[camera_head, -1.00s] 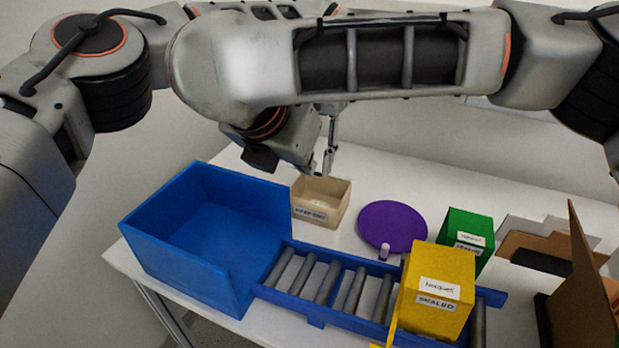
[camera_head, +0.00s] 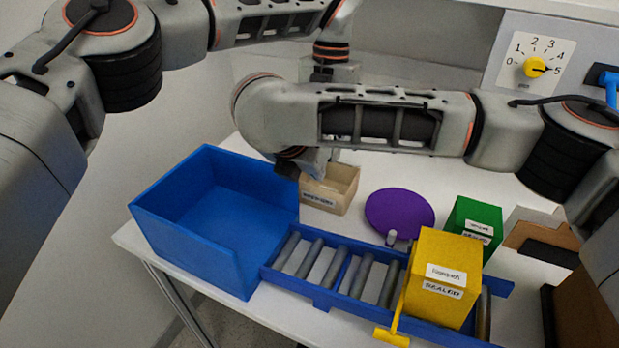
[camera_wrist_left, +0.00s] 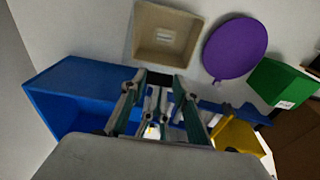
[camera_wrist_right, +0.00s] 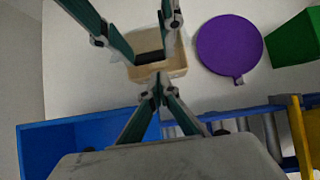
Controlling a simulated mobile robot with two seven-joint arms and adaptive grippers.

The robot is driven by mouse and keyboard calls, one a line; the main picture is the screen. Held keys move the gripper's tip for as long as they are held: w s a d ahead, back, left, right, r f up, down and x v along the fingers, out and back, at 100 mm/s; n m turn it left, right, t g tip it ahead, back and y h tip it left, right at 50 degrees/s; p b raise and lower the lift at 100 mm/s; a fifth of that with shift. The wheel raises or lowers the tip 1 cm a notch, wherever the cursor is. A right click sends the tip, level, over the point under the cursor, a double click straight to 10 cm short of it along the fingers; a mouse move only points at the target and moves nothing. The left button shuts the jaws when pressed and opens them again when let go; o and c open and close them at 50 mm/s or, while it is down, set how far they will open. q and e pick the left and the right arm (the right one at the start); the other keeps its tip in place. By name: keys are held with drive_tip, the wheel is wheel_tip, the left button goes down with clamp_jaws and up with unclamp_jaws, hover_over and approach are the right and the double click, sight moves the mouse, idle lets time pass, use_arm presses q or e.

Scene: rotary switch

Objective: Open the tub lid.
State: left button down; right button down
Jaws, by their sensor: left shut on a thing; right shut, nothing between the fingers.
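A purple round lid (camera_head: 400,212) lies flat on the table, with a small pale tab (camera_head: 391,237) at its front edge. It also shows in the left wrist view (camera_wrist_left: 235,48) and right wrist view (camera_wrist_right: 230,43). I cannot tell how deep a tub is under it. My left gripper (camera_wrist_left: 158,82) is shut on a small black bar (camera_wrist_right: 150,57), left of the lid. My right gripper (camera_wrist_right: 158,80) is shut and empty, close to the left one, also left of the lid. In the head view my arms hide both sets of fingers.
A tan open box (camera_head: 330,191) stands left of the lid, below my grippers. A blue bin (camera_head: 160,228), a roller track (camera_head: 333,300), a yellow box (camera_head: 440,262) and a green box (camera_head: 460,208) surround the front and right. A dial panel (camera_head: 515,50) stands behind.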

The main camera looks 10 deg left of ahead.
use_arm(q)
drive_tip(key=shift+w+f, duration=0.1)
use_arm(e)
drive_tip(key=shift+w+d+r, duration=0.2)
drive_tip(key=shift+w+r, duration=0.3)
drive_tip(key=shift+r, duration=0.1)
